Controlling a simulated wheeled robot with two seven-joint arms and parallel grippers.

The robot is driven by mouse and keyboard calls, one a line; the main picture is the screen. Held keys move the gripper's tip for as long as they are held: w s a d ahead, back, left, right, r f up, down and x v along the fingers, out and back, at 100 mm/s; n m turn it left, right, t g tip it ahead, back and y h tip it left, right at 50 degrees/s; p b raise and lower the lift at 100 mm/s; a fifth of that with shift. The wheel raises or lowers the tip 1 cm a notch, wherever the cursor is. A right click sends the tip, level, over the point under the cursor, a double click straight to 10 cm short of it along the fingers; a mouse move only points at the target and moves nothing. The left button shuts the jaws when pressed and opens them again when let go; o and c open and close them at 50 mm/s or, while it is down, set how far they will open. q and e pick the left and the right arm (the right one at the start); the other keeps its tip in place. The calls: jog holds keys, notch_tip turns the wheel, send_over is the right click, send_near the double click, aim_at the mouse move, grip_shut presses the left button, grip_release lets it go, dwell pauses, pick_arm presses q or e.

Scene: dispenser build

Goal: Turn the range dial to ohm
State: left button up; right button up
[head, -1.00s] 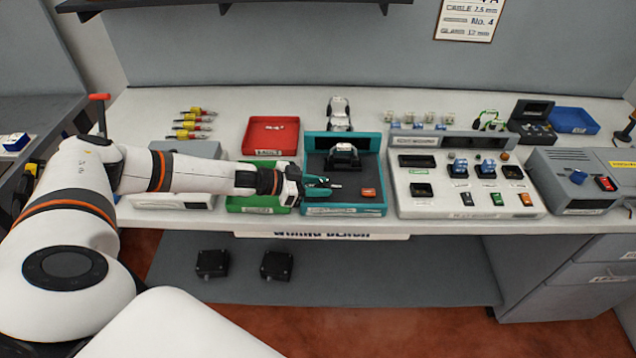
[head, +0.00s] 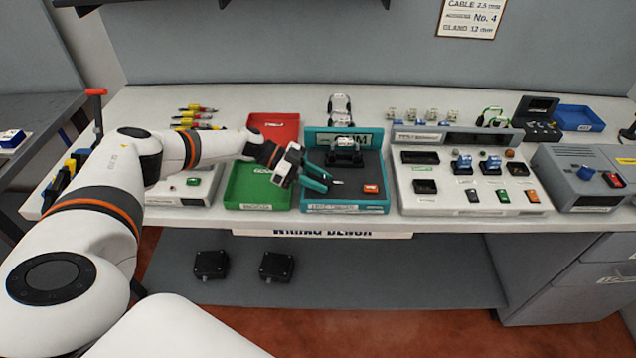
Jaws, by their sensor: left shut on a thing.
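I cannot clearly identify the range dial or read any ohm mark. A blue knob (head: 586,172) sits on top of the grey box at the right. A dark instrument (head: 536,117) with a screen stands at the back right; its controls are too small to read. My left gripper (head: 308,174) is shut on a teal-handled tool (head: 318,178), at the left side of the teal tray (head: 345,208). It is far to the left of both the knob and the instrument. My right gripper is not in view.
A green tray (head: 258,190) and a red tray (head: 273,128) lie left of the teal tray. A white panel (head: 436,208) with switches stands to its right. A blue tray (head: 578,117) is at the back right. A red button (head: 613,180) is beside the blue knob.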

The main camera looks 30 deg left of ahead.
pick_arm(q)
jog(key=shift+w, duration=0.1)
dwell(0.3)
jog(key=o, duration=0.9)
jog(key=shift+o, duration=0.2)
jog(key=b+v, duration=0.3)
jog(key=v, duration=0.9)
jog(key=shift+f, duration=0.1)
